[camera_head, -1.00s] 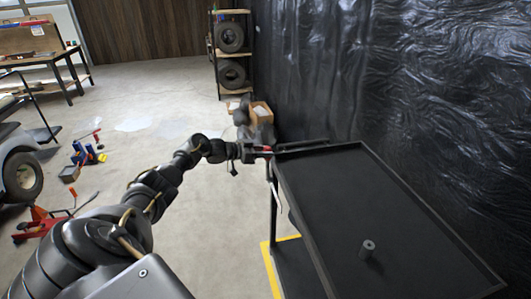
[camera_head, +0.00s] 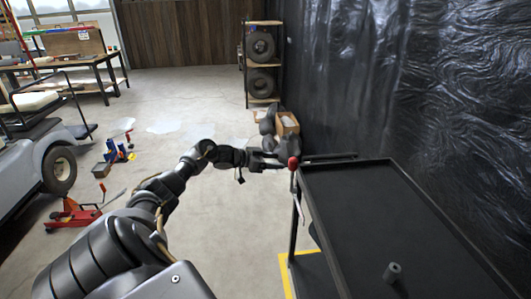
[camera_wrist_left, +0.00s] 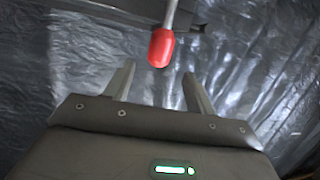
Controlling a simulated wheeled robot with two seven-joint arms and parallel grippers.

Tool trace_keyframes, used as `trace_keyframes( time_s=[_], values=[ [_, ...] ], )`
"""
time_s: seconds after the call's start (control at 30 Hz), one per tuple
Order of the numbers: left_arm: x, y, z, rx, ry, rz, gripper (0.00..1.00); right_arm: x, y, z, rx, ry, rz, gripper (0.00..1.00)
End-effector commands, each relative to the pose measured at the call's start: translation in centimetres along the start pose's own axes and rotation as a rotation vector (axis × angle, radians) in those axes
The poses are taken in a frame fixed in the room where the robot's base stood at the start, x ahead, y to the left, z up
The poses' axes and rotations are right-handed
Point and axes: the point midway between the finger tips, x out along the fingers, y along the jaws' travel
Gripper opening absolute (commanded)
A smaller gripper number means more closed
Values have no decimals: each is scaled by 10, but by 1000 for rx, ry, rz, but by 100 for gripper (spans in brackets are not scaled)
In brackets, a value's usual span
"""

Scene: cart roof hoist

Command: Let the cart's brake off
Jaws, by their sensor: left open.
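The cart (camera_head: 345,240) is a dark flat-topped trolley with a raised rim, at the right of the head view. My left gripper (camera_head: 278,161) is open, just left of the knob. In the left wrist view the red knob (camera_wrist_left: 162,48) hangs from its shaft, in line with the gap between the open fingers (camera_wrist_left: 158,82) and beyond their tips. It looks clear of both fingers. My right gripper is out of view.
A small grey cylinder (camera_head: 392,272) stands on the cart top. Black plastic sheeting (camera_head: 430,100) hangs beyond the cart. A tyre shelf (camera_head: 261,80) and a cardboard box (camera_head: 287,124) are behind. A red floor jack (camera_head: 75,213) lies left; open floor lies between.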

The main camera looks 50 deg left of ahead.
Motion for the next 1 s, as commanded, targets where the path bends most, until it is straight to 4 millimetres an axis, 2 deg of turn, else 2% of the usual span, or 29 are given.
trace_keyframes(
  time_s=[0.1,0.3,1.0],
  values=[
    [-20,0,2,1,-4,0,56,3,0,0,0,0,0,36],
    [-38,0,1,0,-1,-1,56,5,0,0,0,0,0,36],
    [-41,0,0,7,0,0,56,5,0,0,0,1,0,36]
  ],
)
